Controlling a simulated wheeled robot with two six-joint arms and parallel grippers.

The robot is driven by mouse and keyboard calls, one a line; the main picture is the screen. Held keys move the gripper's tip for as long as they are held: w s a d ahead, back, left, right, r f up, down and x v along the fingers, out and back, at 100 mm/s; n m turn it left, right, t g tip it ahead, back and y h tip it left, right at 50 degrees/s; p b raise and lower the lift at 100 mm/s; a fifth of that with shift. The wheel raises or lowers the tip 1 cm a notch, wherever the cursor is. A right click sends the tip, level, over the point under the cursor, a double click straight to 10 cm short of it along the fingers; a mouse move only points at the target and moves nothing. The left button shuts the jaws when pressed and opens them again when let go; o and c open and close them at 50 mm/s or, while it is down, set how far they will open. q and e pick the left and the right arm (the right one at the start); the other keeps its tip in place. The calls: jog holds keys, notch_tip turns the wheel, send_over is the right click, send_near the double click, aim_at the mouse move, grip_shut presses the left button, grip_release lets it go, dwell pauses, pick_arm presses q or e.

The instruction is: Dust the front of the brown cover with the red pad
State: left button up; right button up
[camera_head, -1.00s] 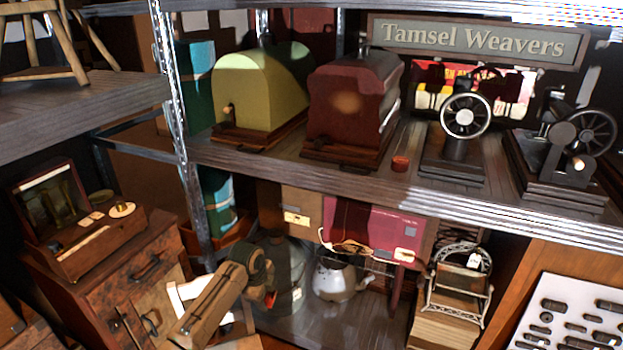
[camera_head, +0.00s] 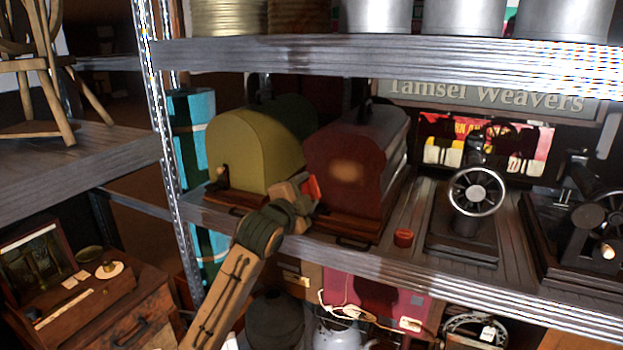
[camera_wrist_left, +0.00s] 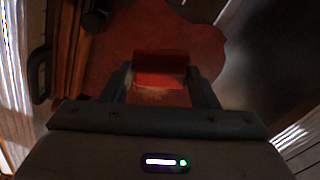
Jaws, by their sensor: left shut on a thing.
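The brown cover (camera_head: 345,150) is a dark reddish, round-topped case on a wooden base on the middle shelf, with a pale patch on its front. My left gripper (camera_head: 304,194) is in front of the cover's lower left front edge. It is shut on the red pad (camera_head: 311,187), whose small red face shows beside the fingers. In the left wrist view the red pad (camera_wrist_left: 160,70) sits between the two fingers, with the reddish-brown cover (camera_wrist_left: 195,40) beyond it. I cannot tell whether the pad touches the cover. My right gripper is not in view.
A yellow-green cover (camera_head: 240,150) stands close on the left. A small red round tin (camera_head: 403,238) and a spoked-wheel machine (camera_head: 476,195) stand on the right. The upper shelf (camera_head: 380,58) runs above, and a metal post (camera_head: 165,150) rises at left.

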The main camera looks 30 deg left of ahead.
aim_at(310, 184)
pick_arm(q)
jog(key=shift+d+r, duration=0.1)
jog(key=shift+r, duration=0.65)
jog(key=shift+w+b, duration=0.3)
jog(key=shift+w, duration=0.3)
jog(key=w, duration=0.2)
jog(key=shift+w+b, duration=0.3)
jog(key=shift+w, duration=0.9)
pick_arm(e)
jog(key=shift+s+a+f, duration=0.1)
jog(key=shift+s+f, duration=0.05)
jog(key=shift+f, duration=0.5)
pick_arm(q)
jog(key=shift+w+a, duration=0.2)
jog(key=shift+w, duration=0.8)
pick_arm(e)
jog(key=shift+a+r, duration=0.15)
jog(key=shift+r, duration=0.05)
